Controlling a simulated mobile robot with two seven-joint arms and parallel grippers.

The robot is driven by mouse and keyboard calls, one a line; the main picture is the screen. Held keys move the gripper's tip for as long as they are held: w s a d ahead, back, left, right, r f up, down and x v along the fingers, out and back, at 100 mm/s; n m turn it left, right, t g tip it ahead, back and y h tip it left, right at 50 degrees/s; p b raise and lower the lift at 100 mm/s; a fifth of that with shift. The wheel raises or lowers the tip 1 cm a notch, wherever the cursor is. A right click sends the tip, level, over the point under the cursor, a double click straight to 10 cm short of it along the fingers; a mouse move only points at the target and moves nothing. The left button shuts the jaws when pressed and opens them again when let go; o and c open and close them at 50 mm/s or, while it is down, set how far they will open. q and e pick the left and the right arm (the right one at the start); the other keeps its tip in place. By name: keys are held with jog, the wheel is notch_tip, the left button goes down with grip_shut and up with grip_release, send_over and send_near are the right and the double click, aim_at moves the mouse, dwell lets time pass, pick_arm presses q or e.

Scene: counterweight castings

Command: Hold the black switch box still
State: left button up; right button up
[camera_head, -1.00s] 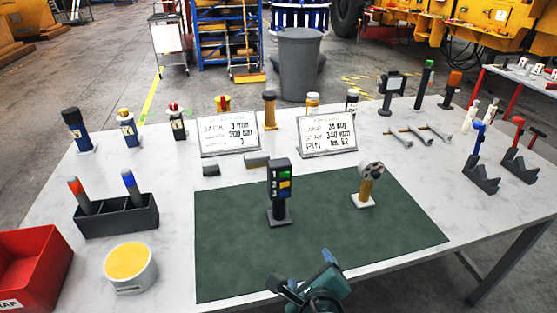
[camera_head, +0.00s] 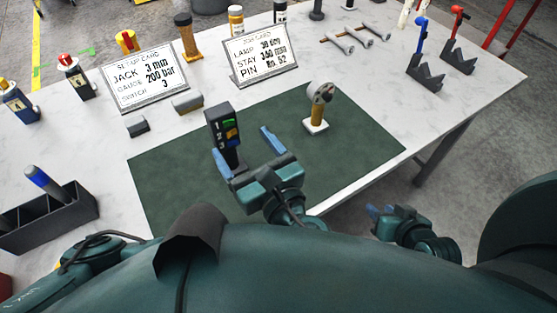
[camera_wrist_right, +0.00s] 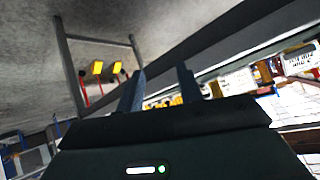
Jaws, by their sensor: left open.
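The black switch box (camera_head: 222,126), with green, orange and blue buttons, stands upright on its post on the green mat (camera_head: 175,190) in the head view. My left gripper (camera_head: 247,152) is open beside it. One blue finger overlaps the lower part of the box and its post in the picture; the other is apart, to the right of the box. The foot of the post is hidden behind the gripper. My right gripper (camera_head: 380,211) is beyond the table's front edge. In the right wrist view (camera_wrist_right: 161,82) its fingers are apart with nothing between them.
A lamp-like piece (camera_head: 317,105) on a yellow post stands right of the box. A black holder (camera_head: 50,218) is at left.

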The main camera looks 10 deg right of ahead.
aim_at(216, 106)
jog(key=w+d+r+m+t, duration=0.25)
jog(key=d+r+m, duration=0.2)
jog(key=r, duration=0.25)
jog(key=w+a+r+m+t+y, duration=0.3)
jog(key=w+a+r+m+y, duration=0.4)
jog(key=a, duration=0.5)
jog(key=w+a+r+m+t+y, duration=0.35)
jog(key=w+a+r, duration=0.55)
jog(key=a, duration=0.3)
pick_arm(q)
jog(key=x, duration=1.3)
jog(key=shift+w+a, duration=0.1)
jog(key=shift+w, duration=0.05)
pick_arm(e)
jog(key=s+a+f+g+y, duration=0.2)
jog(key=s+f+g+y, duration=0.2)
jog(key=s+f, duration=0.4)
notch_tip(216, 106, down, 3)
jog(key=shift+a+r+n, duration=0.1)
jog(key=shift+a+n, duration=0.05)
jog(key=shift+n, duration=0.15)
